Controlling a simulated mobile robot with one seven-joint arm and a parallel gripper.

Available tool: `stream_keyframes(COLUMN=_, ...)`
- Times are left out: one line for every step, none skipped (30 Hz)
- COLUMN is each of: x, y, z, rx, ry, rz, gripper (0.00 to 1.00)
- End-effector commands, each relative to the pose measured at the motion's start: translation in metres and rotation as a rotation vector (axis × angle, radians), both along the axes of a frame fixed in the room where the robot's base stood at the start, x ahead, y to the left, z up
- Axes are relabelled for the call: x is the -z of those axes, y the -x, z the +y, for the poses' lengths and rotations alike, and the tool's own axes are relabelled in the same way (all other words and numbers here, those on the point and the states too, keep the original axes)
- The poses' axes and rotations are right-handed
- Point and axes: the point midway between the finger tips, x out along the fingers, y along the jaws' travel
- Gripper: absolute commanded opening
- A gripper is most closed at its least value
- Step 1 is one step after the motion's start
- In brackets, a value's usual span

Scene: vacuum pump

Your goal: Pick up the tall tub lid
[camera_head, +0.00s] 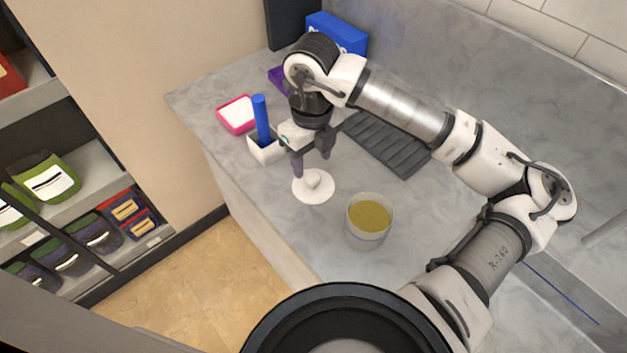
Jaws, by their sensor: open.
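A white round lid (322,191) with a knob in its middle lies flat on the grey counter. My gripper (312,168) is open and points down just above the lid, its two fingers above and behind the knob in this view. I cannot tell the exact height of the fingertips over the lid. A clear tub (367,234) with yellow-green contents stands open on the counter to the right of and nearer than the lid.
A white holder (264,149) with a blue-handled item (261,117) stands left of my gripper. A pink-rimmed container (237,114) is farther left. A dark ridged mat (387,143) and a blue box (338,34) lie behind. The counter's front edge runs close left of the lid.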

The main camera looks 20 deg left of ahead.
Motion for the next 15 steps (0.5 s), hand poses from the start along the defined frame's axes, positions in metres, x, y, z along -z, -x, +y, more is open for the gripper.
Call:
stream_keyframes(x=0.002, y=0.000, z=0.000, rx=0.000, ry=-0.001, rz=0.001, gripper=0.53)
stream_keyframes(x=0.004, y=0.001, z=0.000, rx=0.000, ry=-0.001, rz=0.002, gripper=0.53)
stream_keyframes(x=0.007, y=0.001, z=0.000, rx=0.000, ry=-0.002, rz=0.002, gripper=0.53)
stream_keyframes(x=0.009, y=0.001, z=-0.001, rx=-0.001, ry=-0.002, rz=0.003, gripper=0.53)
stream_keyframes(x=0.013, y=0.002, z=-0.001, rx=0.000, ry=-0.002, rz=0.003, gripper=0.53)
stream_keyframes(x=0.018, y=0.002, z=-0.002, rx=0.000, ry=-0.002, rz=0.006, gripper=0.53)
stream_keyframes(x=0.022, y=0.002, z=-0.002, rx=0.001, ry=-0.003, rz=0.004, gripper=0.53)
stream_keyframes(x=0.026, y=0.003, z=-0.002, rx=0.001, ry=-0.002, rz=0.006, gripper=0.53)
stream_keyframes(x=0.031, y=0.003, z=-0.003, rx=0.001, ry=-0.003, rz=0.004, gripper=0.53)
stream_keyframes(x=0.037, y=0.003, z=-0.002, rx=0.002, ry=-0.003, rz=0.004, gripper=0.53)
stream_keyframes(x=0.041, y=0.003, z=-0.002, rx=0.001, ry=-0.002, rz=0.005, gripper=0.53)
stream_keyframes(x=0.045, y=0.002, z=-0.003, rx=0.001, ry=-0.002, rz=0.002, gripper=0.53)
stream_keyframes(x=0.048, y=0.002, z=-0.003, rx=0.001, ry=-0.002, rz=0.002, gripper=0.53)
stream_keyframes(x=0.050, y=0.002, z=-0.003, rx=0.000, ry=-0.002, rz=0.002, gripper=0.53)
stream_keyframes(x=0.052, y=0.002, z=-0.002, rx=0.000, ry=-0.001, rz=0.002, gripper=0.53)
